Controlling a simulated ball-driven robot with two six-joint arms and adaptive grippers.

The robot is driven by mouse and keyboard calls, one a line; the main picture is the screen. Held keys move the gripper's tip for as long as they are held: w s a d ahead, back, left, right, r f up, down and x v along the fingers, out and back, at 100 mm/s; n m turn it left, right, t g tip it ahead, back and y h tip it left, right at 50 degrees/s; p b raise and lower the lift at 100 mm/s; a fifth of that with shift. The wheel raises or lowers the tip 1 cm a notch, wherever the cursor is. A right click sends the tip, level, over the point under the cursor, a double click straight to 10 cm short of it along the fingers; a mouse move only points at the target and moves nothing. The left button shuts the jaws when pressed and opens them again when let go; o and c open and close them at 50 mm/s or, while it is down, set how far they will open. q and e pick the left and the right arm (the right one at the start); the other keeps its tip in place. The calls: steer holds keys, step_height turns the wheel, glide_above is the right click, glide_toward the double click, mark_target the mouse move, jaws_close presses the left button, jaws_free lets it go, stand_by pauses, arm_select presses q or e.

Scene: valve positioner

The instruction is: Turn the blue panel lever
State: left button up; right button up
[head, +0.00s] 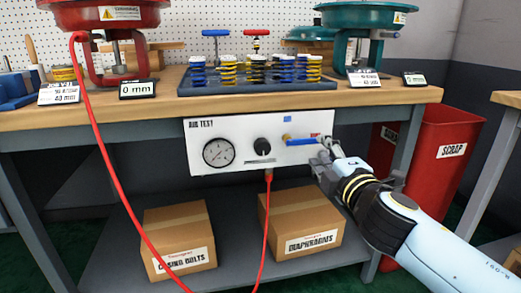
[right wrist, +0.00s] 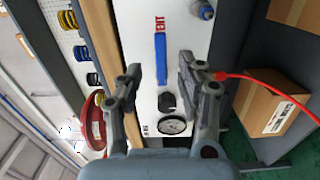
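The blue lever (head: 302,141) lies roughly level on the right part of the white air test panel (head: 232,172). In the right wrist view the blue lever (right wrist: 161,60) shows in the gap between my fingers, with the panel behind it. My right gripper (head: 328,148) is at the panel's right edge, close to the lever's right end. In the right wrist view my right gripper (right wrist: 160,74) is open, with a finger on each side of the lever and no clear contact. My left gripper is not in view.
The panel also carries a gauge (head: 218,152) and a black knob (head: 263,148). A red hose (head: 266,215) hangs below it. The workbench top (head: 285,99) overhangs the panel. Boxes (head: 300,221) stand on the lower shelf. A red scrap bin (head: 440,155) stands at the right.

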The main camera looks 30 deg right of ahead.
mark_target(311, 143)
steer(key=x, duration=0.7)
steer(key=shift+f, duration=0.1)
steer(key=shift+c, duration=0.2)
jaws_close()
steer(key=shift+w+f, duration=0.1)
steer(key=shift+f, duration=0.05)
